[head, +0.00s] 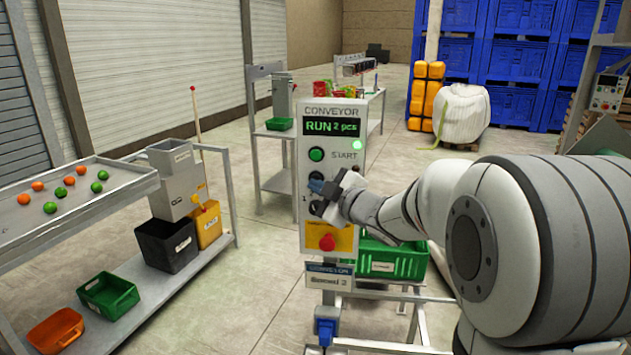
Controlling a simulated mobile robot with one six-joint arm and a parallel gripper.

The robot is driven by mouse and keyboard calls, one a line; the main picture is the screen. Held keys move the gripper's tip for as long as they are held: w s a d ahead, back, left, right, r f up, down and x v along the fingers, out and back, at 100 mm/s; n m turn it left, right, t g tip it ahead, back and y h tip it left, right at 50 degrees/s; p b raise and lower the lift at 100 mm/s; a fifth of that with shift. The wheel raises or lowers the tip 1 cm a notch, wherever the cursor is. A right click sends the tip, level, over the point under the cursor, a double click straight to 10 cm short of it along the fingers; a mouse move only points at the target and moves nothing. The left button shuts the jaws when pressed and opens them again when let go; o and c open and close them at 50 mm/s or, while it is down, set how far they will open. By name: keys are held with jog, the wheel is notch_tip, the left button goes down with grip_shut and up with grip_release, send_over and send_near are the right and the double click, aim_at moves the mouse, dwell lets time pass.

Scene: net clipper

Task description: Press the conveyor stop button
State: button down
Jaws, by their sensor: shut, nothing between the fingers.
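The grey conveyor control panel (345,158) stands upright in the middle of the head view. Its display (332,127) reads RUN 2 pcs, and a green lamp (357,145) is lit. A green button (316,154) labelled START sits below the display. A red mushroom button (327,242) on a yellow plate is at the bottom. My gripper (316,187) is shut and empty, in front of the panel between these two buttons. I cannot tell whether the fingertips touch the panel.
A sloped tray (75,222) with orange and green balls is at the left, above a shelf with black, yellow, green and orange bins. A green crate (390,258) stands behind the panel's lower part. My arm fills the right side.

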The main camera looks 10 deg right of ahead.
jog(key=shift+w+d, duration=0.1)
jog(key=shift+w, duration=0.3)
dwell(0.5)
jog(key=shift+s, duration=0.1)
jog(key=shift+s+a, duration=0.25)
jog(key=shift+s, duration=0.45)
jog(key=shift+s+b, duration=0.1)
jog(key=shift+b, duration=0.2)
jog(key=s, duration=0.1)
jog(key=s+a, duration=0.1)
jog(key=s, duration=0.1)
jog(key=s+b, duration=0.1)
jog(key=shift+s+a, duration=0.25)
jog(key=shift+s, duration=0.05)
dwell(0.4)
